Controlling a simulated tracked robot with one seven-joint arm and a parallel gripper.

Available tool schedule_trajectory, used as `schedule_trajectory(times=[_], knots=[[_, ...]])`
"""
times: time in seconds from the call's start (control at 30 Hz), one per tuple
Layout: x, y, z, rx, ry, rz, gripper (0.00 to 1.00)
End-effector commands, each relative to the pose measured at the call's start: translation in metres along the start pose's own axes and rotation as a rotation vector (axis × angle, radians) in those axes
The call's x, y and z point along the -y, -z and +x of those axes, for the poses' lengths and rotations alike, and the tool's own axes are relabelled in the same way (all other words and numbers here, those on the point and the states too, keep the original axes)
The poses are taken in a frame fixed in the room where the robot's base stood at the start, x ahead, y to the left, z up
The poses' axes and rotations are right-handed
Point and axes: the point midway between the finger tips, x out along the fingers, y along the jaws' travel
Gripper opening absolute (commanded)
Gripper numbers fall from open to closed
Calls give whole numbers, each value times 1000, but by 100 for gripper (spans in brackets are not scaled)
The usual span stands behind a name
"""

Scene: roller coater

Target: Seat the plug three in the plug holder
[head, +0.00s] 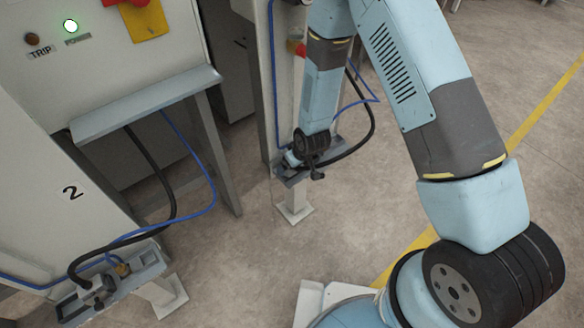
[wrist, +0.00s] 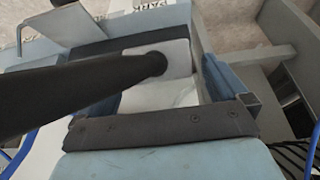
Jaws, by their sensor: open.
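My gripper (wrist: 160,95) is open in the wrist view, its fingers on either side of a pale grey block, which looks like plug three (wrist: 172,58). A thick black cable (wrist: 70,90) runs from the left to this block and covers part of it. I cannot tell whether the fingers touch it or how deep the plug sits. In the head view my gripper (head: 294,160) is low over the far plug holder (head: 288,180), a grey tray on a white post. My wrist hides most of the plug there; its black cable (head: 372,125) loops out to the right.
A second holder (head: 150,272) with a grey plug (head: 95,290) stands at lower left, by the panel marked 2 (head: 73,192). A grey shelf (head: 150,103) juts from the cabinet. Blue cables (head: 212,185) hang nearby. Open floor (head: 240,265) lies between the holders.

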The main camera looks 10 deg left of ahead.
Motion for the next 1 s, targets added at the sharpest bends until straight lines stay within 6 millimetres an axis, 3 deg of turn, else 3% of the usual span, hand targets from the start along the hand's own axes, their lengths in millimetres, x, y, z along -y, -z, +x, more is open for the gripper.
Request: schedule_trajectory(times=[0.1, 0.83, 1.0], knots=[[0, 0, 0, 0, 0, 0, 98], [0, 0, 0, 0, 0, 1, 28], [-1, 0, -1, -1, 0, 1, 26]])
